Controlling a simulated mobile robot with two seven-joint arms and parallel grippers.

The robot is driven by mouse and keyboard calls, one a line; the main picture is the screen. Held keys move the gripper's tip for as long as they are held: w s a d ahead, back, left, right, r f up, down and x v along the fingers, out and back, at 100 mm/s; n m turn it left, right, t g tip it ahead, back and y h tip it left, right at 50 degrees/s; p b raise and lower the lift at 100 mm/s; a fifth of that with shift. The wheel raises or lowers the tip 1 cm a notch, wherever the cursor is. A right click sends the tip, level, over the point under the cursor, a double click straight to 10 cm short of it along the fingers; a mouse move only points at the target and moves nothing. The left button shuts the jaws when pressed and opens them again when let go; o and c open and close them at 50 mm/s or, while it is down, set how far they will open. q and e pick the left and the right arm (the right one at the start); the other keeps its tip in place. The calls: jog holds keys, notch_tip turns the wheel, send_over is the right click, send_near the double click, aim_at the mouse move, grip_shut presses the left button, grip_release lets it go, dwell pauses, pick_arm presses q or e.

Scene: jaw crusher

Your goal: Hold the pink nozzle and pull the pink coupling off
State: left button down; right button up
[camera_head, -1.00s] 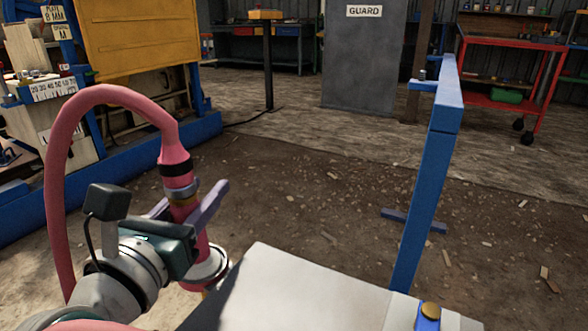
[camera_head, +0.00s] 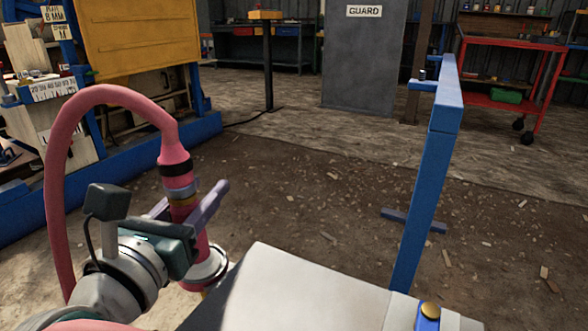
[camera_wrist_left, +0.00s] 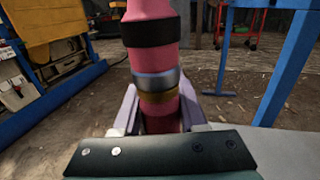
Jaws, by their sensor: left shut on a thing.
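The pink coupling (camera_head: 175,160) is the upper piece, with a black band, at the end of an arched pink hose (camera_head: 57,180). Below it are a silver ring and a brass ring, then the pink nozzle (camera_head: 201,240), upright with a round flange at its foot. My left gripper (camera_head: 188,207) has its purple fingers on both sides of the pink nozzle just under the brass ring, shut on it. The left wrist view shows the coupling (camera_wrist_left: 150,58) above the rings and the nozzle (camera_wrist_left: 162,120) between the fingers. My right gripper is not in view.
A blue post frame (camera_head: 425,190) stands to the right. A pale flat surface (camera_head: 290,290) lies close at the bottom. A blue machine frame with a yellow panel (camera_head: 135,38) is at the back left. The gravel floor between is open, with small scraps.

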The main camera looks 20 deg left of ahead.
pick_arm(q)
jog(key=shift+c, duration=1.9)
grip_release()
jog(key=shift+s, duration=0.15)
jog(key=s+d, duration=0.2)
jog(key=s, duration=1)
jog(key=s+d+r+m+g+h+p, duration=0.1)
jog(key=d+r+m+g+h+p, duration=0.3)
jog(key=r+m+p, duration=0.9)
jog(key=s+d+r+m+g+h+p, duration=0.1)
jog(key=d+r+m+g+h+p, duration=0.35)
jog(key=r+m+p, duration=0.8)
jog(key=s+a+r+m+g+y+p, duration=0.1)
jog(key=s+r+m+g+y+p, duration=0.25)
jog(key=r+m+p, duration=0.45)
jog(key=s+a+r+m+g+y+p, duration=0.2)
jog(key=s+r+m+p, duration=0.15)
jog(key=m+p, duration=0.45)
notch_tip(320, 180, up, 35)
jog(key=n+p, duration=0.1)
jog(key=p, duration=3.5)
jog(key=shift+s+d+f, duration=0.2)
jog(key=shift+s+d, duration=0.05)
jog(key=shift+s, duration=0.1)
